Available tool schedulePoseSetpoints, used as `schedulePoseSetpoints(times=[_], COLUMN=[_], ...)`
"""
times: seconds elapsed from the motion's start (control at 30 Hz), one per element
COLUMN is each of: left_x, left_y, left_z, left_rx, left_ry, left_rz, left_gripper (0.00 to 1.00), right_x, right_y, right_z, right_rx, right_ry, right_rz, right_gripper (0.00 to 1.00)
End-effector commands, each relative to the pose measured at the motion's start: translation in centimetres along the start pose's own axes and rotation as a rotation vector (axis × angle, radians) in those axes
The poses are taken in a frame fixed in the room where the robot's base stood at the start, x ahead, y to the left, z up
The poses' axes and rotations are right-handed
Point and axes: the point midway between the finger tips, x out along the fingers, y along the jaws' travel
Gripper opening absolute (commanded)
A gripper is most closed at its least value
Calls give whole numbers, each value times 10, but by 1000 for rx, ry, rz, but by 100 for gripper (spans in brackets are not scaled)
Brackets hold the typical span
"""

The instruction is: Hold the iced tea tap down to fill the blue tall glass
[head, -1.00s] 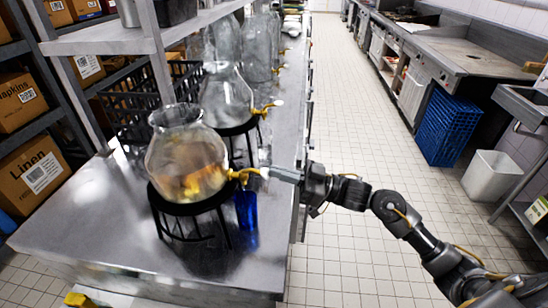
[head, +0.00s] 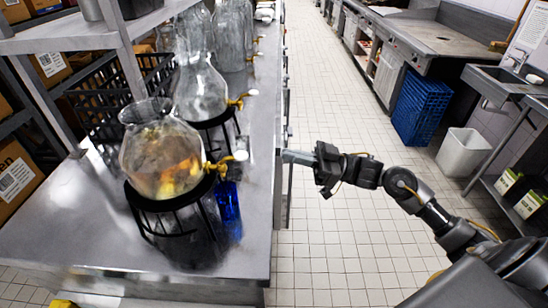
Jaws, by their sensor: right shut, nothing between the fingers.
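A glass dispenser (head: 160,160) with amber tea and pale pieces in it sits on a black wire stand (head: 165,200) near the counter's front end. Its brass tap (head: 217,166) with a white knob (head: 241,155) points right. The blue tall glass (head: 229,212) stands upright on the counter below the tap, beside the stand. I cannot tell how much is in it. My right gripper (head: 288,157) is shut and empty. It is right of the tap, past the counter's edge, with a gap between its fingertips and the knob. My left gripper is out of view.
More glass dispensers with brass taps, such as this one (head: 200,95), line the steel counter (head: 75,215) behind. A black crate (head: 100,120) is behind the stand. A tiled aisle (head: 350,120) is open on the right, with a blue crate (head: 422,106) and white bin (head: 463,152) beyond.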

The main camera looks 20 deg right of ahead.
Motion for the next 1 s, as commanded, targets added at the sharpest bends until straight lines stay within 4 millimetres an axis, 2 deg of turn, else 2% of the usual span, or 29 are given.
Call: schedulePoseSetpoints(times=[0.1, 0.3, 0.9, 1.0], left_x=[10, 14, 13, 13], left_y=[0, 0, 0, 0], left_z=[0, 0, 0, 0], left_rx=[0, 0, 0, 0], left_ry=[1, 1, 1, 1], left_rz=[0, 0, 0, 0], left_gripper=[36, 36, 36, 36], right_x=[-19, -33, -34, -34], right_y=[0, 0, 0, 2], right_z=[1, -2, -4, -2], right_rx=[0, 0, -3, -53], right_ry=[-2, 0, 1, -7], right_rz=[1, 2, 1, 13], right_gripper=[0, 0, 0, 0])
